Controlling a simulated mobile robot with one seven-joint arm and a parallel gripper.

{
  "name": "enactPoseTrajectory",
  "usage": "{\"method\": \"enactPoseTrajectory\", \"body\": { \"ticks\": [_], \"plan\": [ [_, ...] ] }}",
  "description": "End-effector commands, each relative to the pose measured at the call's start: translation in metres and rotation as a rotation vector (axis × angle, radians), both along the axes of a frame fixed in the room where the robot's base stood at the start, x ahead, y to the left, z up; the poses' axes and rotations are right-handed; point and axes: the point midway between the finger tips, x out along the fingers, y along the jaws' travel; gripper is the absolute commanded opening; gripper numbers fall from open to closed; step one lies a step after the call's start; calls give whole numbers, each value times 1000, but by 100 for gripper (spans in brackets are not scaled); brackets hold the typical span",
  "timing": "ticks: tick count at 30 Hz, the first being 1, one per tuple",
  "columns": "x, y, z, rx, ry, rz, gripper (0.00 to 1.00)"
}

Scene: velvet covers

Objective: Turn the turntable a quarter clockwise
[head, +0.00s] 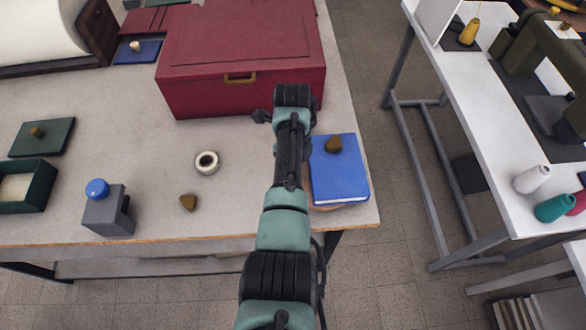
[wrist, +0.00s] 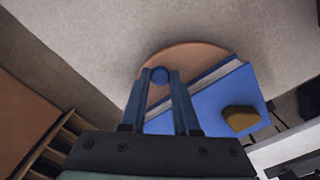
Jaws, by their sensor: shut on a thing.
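The turntable is a round tan disc (wrist: 185,57) under a blue book. In the head view only a thin edge of it (head: 350,206) shows at the table's front right corner. The blue book (head: 341,182) lies flat on it and also shows in the wrist view (wrist: 200,103). A brown wedge-like piece (head: 333,145) rests on the book, seen too in the wrist view (wrist: 241,118). My gripper (wrist: 160,80) is shut on a small round blue knob (wrist: 160,74) at the disc's left side. In the head view my arm hides the fingertips and knob.
A red chest (head: 240,60) stands close behind my wrist. The table's front edge is close by.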

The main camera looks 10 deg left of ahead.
Motion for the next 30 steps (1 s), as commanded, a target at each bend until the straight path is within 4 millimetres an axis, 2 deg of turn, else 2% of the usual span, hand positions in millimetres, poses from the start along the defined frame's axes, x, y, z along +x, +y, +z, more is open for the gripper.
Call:
{"method": "enactPoseTrajectory", "body": {
  "ticks": [20,21,24,26,30],
  "plan": [
    [5,0,2,-2,-6,-35,0],
    [5,0,2,-2,-6,-35,33],
    [4,0,2,-1,-5,-35,51],
    [4,0,2,-1,-4,-34,58],
    [3,0,1,-1,-3,-34,58]
  ]
}}
